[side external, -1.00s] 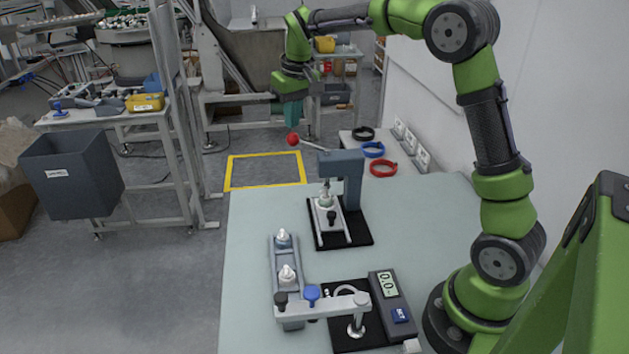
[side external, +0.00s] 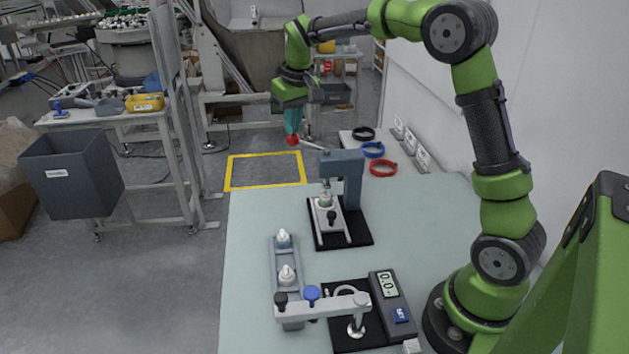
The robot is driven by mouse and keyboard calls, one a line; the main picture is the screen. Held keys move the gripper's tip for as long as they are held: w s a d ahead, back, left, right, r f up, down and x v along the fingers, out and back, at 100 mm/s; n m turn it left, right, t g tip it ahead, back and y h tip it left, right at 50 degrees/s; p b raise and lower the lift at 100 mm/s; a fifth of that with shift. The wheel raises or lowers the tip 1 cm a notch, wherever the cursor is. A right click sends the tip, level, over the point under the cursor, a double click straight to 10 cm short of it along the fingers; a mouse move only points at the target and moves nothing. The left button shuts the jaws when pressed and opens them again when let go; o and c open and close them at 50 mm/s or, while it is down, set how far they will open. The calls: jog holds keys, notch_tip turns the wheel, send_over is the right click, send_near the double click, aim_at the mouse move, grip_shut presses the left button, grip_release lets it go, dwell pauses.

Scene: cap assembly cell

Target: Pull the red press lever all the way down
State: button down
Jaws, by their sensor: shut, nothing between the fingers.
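The press (side external: 349,170) is a grey-blue column with an overhanging head on a black base, at the far part of the table. Its lever (side external: 312,144) runs out to the left and ends in a red ball knob (side external: 292,140). The lever stands roughly level, its knob a little above the head's height. My gripper (side external: 292,132) points down with its teal fingers shut, right at the top of the knob and partly covering it. It appears to touch the knob. A white capped part (side external: 326,199) sits under the press head in a light fixture.
A grey rail (side external: 284,256) with two white parts stands nearer on the table. Beside it are a clamp with a blue knob (side external: 312,292) and a grey display unit (side external: 391,297). Coloured rings (side external: 383,169) lie at the back right.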

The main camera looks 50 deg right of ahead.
aim_at(289, 139)
jog(key=shift+f, duration=0.8)
jog(key=shift+f, duration=0.15)
jog(key=shift+w+a+f, duration=0.2)
jog(key=shift+f, duration=0.5)
jog(key=shift+w+a+f, duration=0.1)
jog(key=shift+a+f, duration=0.05)
jog(key=shift+f, duration=0.5)
